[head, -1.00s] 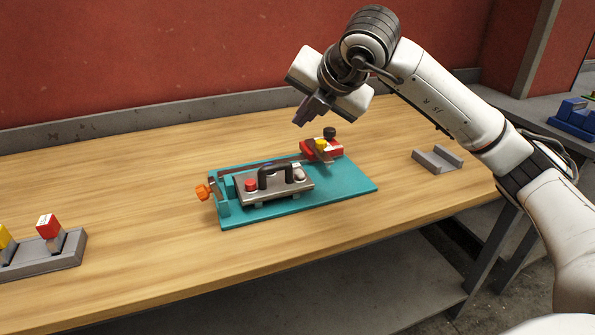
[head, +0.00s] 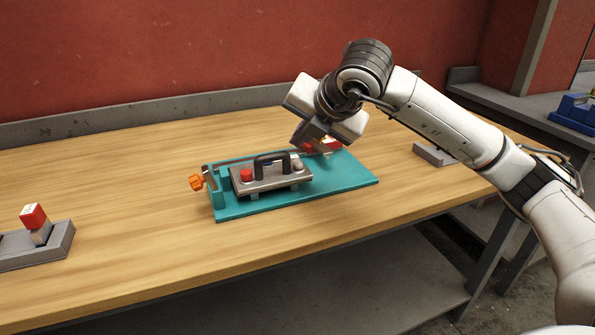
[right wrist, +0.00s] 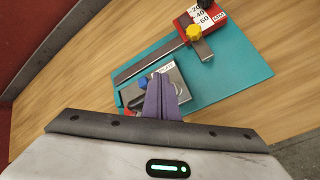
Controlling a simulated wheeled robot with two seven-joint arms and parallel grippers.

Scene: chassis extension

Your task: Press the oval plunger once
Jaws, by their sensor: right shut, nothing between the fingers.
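A grey metal block (head: 270,179) with a black arched handle (head: 272,160) sits on a teal base plate (head: 345,181). A red button (head: 246,175) stands at its left end and a pale, rounded knob (head: 297,163) at its right end. The pale knob may be the oval plunger; its outline is too small to be sure. My right gripper (head: 307,140) is above and behind the block's right end, pointing down. In the right wrist view its purple fingers (right wrist: 161,97) are together and empty, covering part of the block; a blue button (right wrist: 143,82) shows beside them.
A red block (right wrist: 200,18) with numbers and a yellow knob (right wrist: 194,32) stands at the plate's far corner. An orange knob (head: 196,182) sticks out at the plate's left end. Grey holders (head: 436,155) stand at right and left (head: 60,240). The table front is clear.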

